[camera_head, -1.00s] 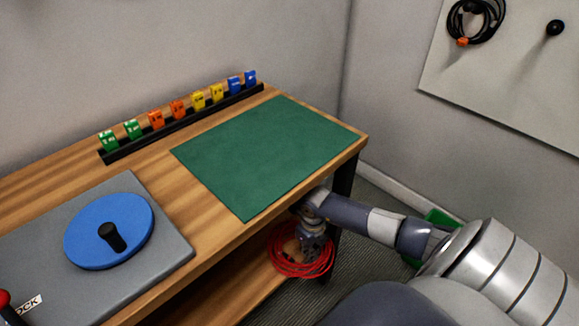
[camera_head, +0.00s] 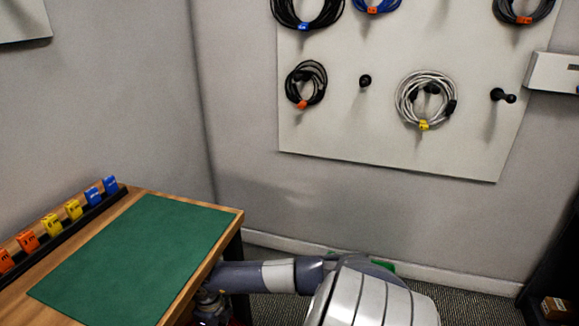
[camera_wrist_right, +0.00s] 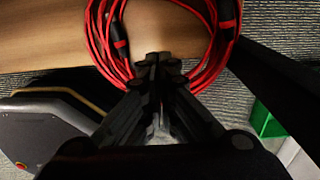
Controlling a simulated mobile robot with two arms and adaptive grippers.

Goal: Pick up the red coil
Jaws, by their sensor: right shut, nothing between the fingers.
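The red coil (camera_wrist_right: 97,48) shows large in the right wrist view, a loop of red cable with dark and red bands. It lies partly over a wooden board and partly over the grey floor. My right gripper (camera_wrist_right: 160,62) is shut and empty, its fingertips at the coil's near edge; whether they touch it I cannot tell. In the head view my right arm reaches beside the table's right edge, with the gripper low at the bottom edge and the coil almost wholly out of frame. My left gripper is not in view.
A green mat (camera_head: 140,255) lies bare on the wooden table. A rack of coloured tags (camera_head: 70,222) runs along its left. The wall pegboard (camera_head: 340,135) holds black, blue and white (camera_head: 424,99) coils, with some empty pegs (camera_head: 365,81). A green object (camera_wrist_right: 264,121) is on the floor.

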